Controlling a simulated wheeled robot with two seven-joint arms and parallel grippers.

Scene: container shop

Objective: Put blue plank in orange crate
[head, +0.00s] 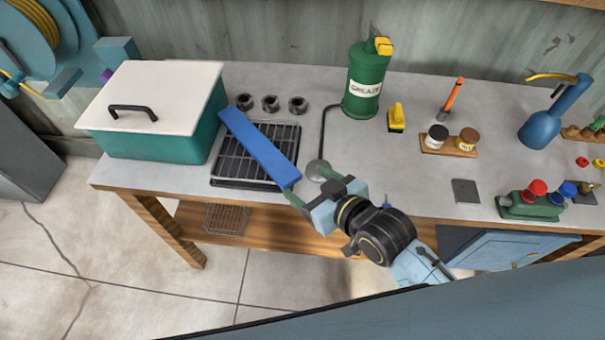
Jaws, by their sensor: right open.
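The blue plank (258,148) lies slantwise over a black grate (226,168) on the workbench. Its far end is beside the teal box, and I cannot tell whether they touch. My right gripper (308,184) is open at the plank's near end. One green fingertip is close to that end and the other is apart from it, to the right; contact is unclear. The plank is not held. I see no orange crate in this view. My left gripper is out of view.
A teal box with a white lid (155,95) stands left of the grate. Three dark knobs (270,103) are behind it. A green grease canister (365,80) with a hose stands at the back. Jars (437,137) and tools occupy the right. A wire basket (226,218) sits on the lower shelf.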

